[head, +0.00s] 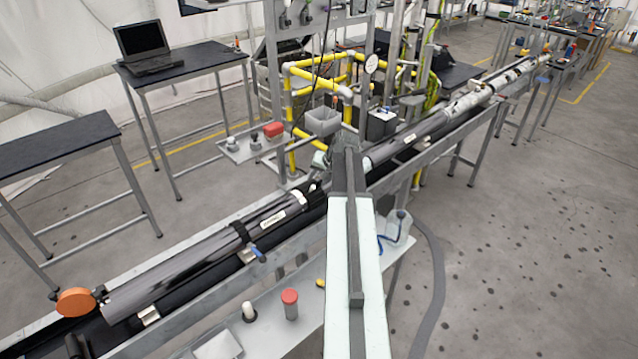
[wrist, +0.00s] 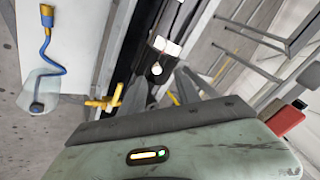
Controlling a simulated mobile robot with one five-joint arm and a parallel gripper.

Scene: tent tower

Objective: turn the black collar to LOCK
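A dark collar-like piece (wrist: 154,68), which I take for the black collar, sits on the dark tube line in the wrist view, with a pale drop-shaped mark on it and a white label patch (wrist: 167,46) just beyond. My gripper (wrist: 158,84) has its two grey fingers apart, one on each side of this piece. I cannot tell whether they touch it. No LOCK lettering is readable. In the head view my pale arm reaches over the long tube (head: 180,274), and its own links mostly hide the gripper and this part of the tube.
A clear bottle with a blue tube (head: 396,230) stands right of my arm. A red-capped jar (head: 290,304) stands on the front shelf. Yellow pipework (head: 318,66) rises behind the tube.

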